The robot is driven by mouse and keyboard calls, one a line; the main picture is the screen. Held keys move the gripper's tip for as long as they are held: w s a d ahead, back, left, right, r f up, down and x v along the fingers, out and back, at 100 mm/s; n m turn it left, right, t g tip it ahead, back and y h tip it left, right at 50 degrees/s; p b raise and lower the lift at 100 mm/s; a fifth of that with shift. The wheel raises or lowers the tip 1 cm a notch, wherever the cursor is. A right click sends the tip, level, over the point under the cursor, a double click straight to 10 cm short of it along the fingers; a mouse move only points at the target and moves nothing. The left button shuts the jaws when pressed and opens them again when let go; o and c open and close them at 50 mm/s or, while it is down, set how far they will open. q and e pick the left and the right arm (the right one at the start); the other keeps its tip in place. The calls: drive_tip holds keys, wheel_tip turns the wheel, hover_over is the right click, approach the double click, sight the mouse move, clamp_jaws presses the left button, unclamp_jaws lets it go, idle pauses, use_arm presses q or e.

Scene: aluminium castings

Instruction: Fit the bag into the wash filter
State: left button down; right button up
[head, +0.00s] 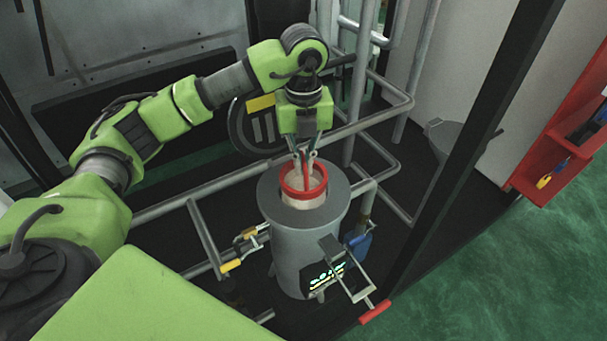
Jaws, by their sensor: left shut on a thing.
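The wash filter (293,248) is a grey upright cylinder with an open round top. The bag (305,201) is pale with a red ring and sits in the filter's mouth. Its ring and a short pale band below it show above the opening; the rest is hidden inside. My left gripper (306,168) points down from above and is shut on the bag at its red ring. My right gripper is not in view.
Grey pipes run behind and beside the filter. A bracket with a red handle (375,312) juts out at its front right. A dark post (470,130) stands to the right. A red wall rack (565,140) is at the far right, above green floor.

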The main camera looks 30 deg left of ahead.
use_arm(q)
wheel_tip(320, 180, down, 5)
drive_tip(key=shift+f+p, duration=0.15)
drive_tip(key=shift+p, duration=0.5)
drive_tip(key=c, duration=2.6)
unclamp_jaws()
drive_tip(key=shift+f, duration=0.1)
drive_tip(key=o, duration=0.4)
